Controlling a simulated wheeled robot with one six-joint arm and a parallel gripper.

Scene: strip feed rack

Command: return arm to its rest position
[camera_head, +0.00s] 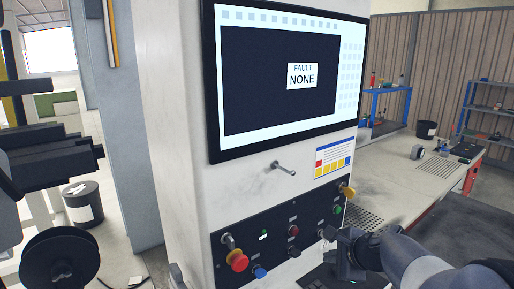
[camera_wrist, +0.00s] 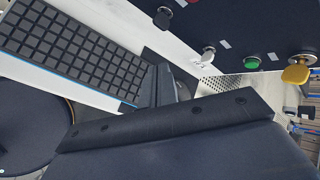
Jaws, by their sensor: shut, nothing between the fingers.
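My arm (camera_head: 410,255) reaches in from the lower right in the head view. My gripper (camera_head: 338,245) is at its left end, in front of the lower right part of the control panel (camera_head: 270,225). The gripper is shut and empty. In the wrist view, the shut fingers (camera_wrist: 160,86) point up past the right end of a black keyboard (camera_wrist: 65,45). I cannot tell whether the fingers touch anything. The panel with a silver switch (camera_wrist: 208,54), a green button (camera_wrist: 252,63) and a yellow knob (camera_wrist: 298,72) lies up and right of the fingers.
The white machine cabinet (camera_head: 175,130) carries a screen (camera_head: 270,130) reading "FAULT NONE". A metal peg (camera_head: 284,168) juts out below it. A red knob (camera_head: 238,261) sticks out at the panel's left. A workbench (camera_head: 395,175) stands behind, right. A black bin (camera_head: 83,205) stands left.

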